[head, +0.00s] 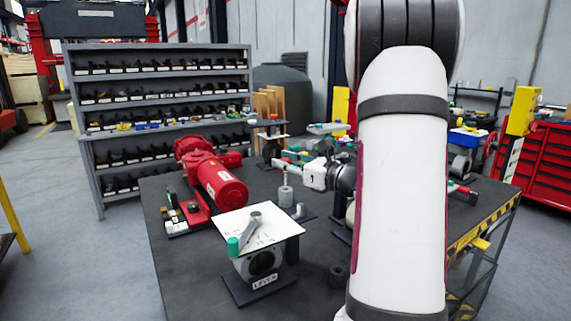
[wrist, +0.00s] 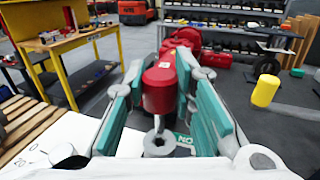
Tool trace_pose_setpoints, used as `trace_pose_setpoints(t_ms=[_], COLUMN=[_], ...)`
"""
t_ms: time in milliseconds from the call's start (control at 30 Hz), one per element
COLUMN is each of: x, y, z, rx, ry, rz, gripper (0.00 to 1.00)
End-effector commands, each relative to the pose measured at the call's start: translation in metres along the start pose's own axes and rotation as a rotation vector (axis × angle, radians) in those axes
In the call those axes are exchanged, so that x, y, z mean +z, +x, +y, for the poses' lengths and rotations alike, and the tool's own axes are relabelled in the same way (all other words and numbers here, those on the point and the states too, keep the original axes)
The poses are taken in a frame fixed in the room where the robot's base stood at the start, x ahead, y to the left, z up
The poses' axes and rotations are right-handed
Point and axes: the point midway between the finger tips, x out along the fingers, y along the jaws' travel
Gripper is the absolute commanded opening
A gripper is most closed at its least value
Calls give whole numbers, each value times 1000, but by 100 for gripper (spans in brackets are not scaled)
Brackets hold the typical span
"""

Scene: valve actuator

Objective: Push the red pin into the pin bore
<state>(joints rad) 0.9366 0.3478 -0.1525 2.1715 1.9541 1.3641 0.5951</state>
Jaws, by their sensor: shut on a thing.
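My gripper (head: 283,163) reaches left over the workbench, its fingers about level. In the head view a grey cylinder with a thin rod (head: 286,193) is just below the fingertips.
The workbench (head: 190,275) also bears the red actuator (head: 220,182) and a white-topped valve stand (head: 283,221) with a grey lever (head: 247,232), close in front of my gripper. A yellow cylinder (wrist: 265,91) stands to the right in the wrist view. The bench's front left is clear.

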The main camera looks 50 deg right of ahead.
Motion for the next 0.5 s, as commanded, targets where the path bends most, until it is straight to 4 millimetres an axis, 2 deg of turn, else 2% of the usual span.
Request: trace_pose_setpoints(t_ms=[500], x=[-5], y=[0], z=[0], rx=[0], ry=[-1], rz=[0], gripper=[0])
